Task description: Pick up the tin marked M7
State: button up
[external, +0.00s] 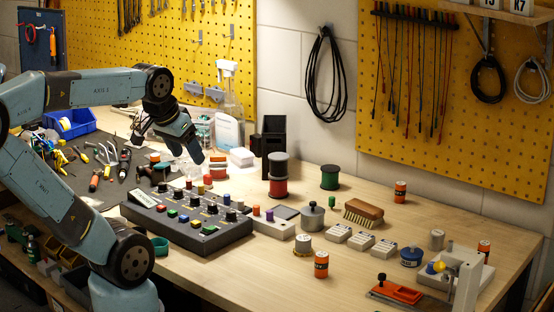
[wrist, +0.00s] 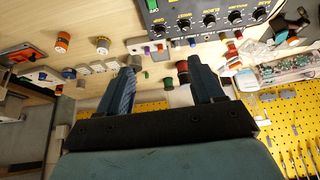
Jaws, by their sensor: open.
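Small tins stand on the right part of the bench in the external view. One orange tin (external: 321,264) is near the front, a pale tin (external: 303,245) stands just behind it, and another orange tin (external: 400,191) is farther back. A grey tin (external: 437,239) is at the right. Their markings are too small to read, so I cannot tell which is M7. My gripper (external: 188,152) is above the back of the control box, pointing down, far left of these tins. In the wrist view my gripper (wrist: 163,62) is open with nothing held. An orange tin (wrist: 63,40) and pale tin (wrist: 102,44) show left of it.
A control box (external: 190,217) with knobs lies below my gripper. Stacked spools (external: 278,175), a green spool (external: 330,177), a brush (external: 363,212) and small white modules (external: 361,241) stand between. An orange-handled tool (external: 395,294) lies at the front right. Bare wood lies around the front orange tin.

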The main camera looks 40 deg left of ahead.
dwell(0.4)
jog(key=shift+o, duration=0.7)
